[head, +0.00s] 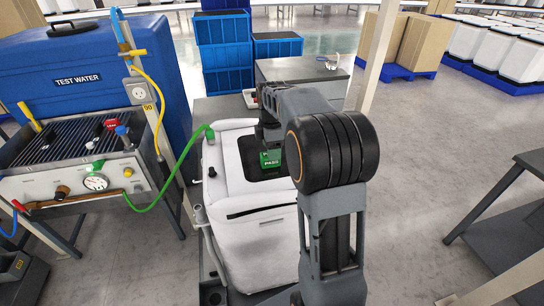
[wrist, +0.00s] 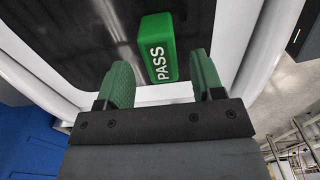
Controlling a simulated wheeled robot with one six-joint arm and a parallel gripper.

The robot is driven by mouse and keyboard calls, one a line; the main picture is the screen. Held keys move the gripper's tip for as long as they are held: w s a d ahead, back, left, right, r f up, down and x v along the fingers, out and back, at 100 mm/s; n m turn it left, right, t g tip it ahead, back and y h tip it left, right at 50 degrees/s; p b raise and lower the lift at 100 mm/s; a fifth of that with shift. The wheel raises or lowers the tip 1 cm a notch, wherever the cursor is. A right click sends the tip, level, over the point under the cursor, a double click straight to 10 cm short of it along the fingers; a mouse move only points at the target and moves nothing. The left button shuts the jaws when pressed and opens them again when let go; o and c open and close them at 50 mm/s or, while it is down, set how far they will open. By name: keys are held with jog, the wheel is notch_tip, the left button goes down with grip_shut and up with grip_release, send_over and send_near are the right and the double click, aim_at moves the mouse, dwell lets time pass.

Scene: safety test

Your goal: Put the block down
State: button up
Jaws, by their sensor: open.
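The block is green with the word PASS in white. In the head view the block (head: 270,159) sits on the dark panel on top of a white appliance (head: 262,240). In the wrist view the block (wrist: 158,47) rests on the dark glossy panel (wrist: 85,40), between and just beyond my gripper's fingertips. My gripper (wrist: 163,80) is open, with its two green fingers on either side of the block's near end and gaps to both. In the head view my arm hides the fingers and part of the panel.
A test bench with a blue TEST WATER tank (head: 105,75), gauge and green hose stands left, the hose reaching the appliance. Blue crates (head: 222,55) and a grey table (head: 300,68) are behind. A dark table (head: 515,215) stands right, with clear floor between.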

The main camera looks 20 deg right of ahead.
notch_tip(320, 180, up, 7)
jog(key=shift+f, duration=0.15)
jog(key=shift+s+a+r, duration=0.1)
jog(key=shift+r, duration=0.15)
jog(key=s+a+f+m+t, duration=0.1)
jog(key=s+a+f+m, duration=0.2)
jog(key=s+a+m, duration=0.2)
jog(key=s+a+f+m+t, duration=0.2)
jog(key=s+a+f+m, duration=0.2)
jog(key=s+m, duration=0.6)
jog(key=shift+s+a+f+m, duration=0.15)
jog(key=shift+s+a+m, duration=0.35)
jog(key=shift+s, duration=2)
